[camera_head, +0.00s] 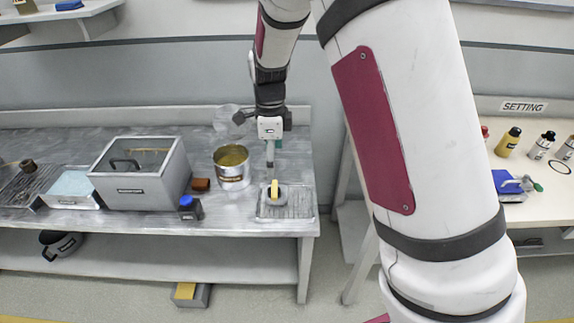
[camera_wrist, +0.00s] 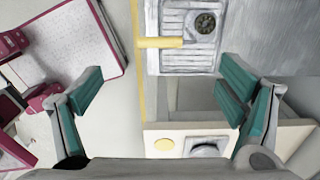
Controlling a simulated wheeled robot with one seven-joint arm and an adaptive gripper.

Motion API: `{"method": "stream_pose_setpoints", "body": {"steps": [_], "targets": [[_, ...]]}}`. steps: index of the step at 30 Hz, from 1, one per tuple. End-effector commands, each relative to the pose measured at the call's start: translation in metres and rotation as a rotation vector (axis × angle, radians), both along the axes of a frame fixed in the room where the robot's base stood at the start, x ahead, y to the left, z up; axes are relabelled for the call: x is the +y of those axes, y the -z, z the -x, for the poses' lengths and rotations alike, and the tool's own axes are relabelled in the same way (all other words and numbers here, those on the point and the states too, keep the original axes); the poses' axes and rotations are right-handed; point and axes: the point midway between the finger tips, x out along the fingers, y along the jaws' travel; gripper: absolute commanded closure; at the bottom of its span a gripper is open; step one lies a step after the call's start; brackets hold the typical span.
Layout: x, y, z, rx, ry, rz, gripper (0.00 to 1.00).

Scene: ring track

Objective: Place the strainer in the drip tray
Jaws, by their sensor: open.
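The strainer (camera_wrist: 203,23) has a round dark perforated head and a yellow handle. In the wrist view its head lies over the grey ribbed drip tray (camera_wrist: 180,64), and the handle reaches left past the tray's side. In the head view the strainer (camera_head: 274,189) shows at the back part of the drip tray (camera_head: 290,213), near the bench's right end. Whether it rests fully on the tray floor I cannot tell. My gripper (camera_head: 270,160) is above the strainer, pointing down. In the wrist view my gripper (camera_wrist: 160,88) is open, its teal pads wide apart with nothing between them.
Left of the tray stand a small blue-topped container (camera_head: 190,208), an open tin (camera_head: 232,167), a brown block (camera_head: 200,184) and a large grey lidded box (camera_head: 140,174). A second bench (camera_head: 530,192) with bottles is at the right, across a gap.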

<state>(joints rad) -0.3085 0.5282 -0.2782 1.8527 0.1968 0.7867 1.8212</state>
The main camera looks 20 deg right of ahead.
Motion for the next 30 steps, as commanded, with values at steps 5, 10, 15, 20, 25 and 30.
{"method": "stream_pose_setpoints", "body": {"steps": [5,10,15,20,25,30], "targets": [[-0.001,-0.010,0.003,-0.009,-0.031,-0.007,0.12],[-0.007,-0.058,0.026,-0.063,-0.228,-0.036,0.12],[-0.016,-0.117,0.071,-0.147,-0.548,-0.040,0.12],[-0.024,-0.159,0.118,-0.227,-0.856,0.002,0.12],[-0.033,-0.189,0.173,-0.296,-1.183,0.095,0.12],[-0.041,-0.204,0.227,-0.328,-1.497,0.229,0.12]]}}
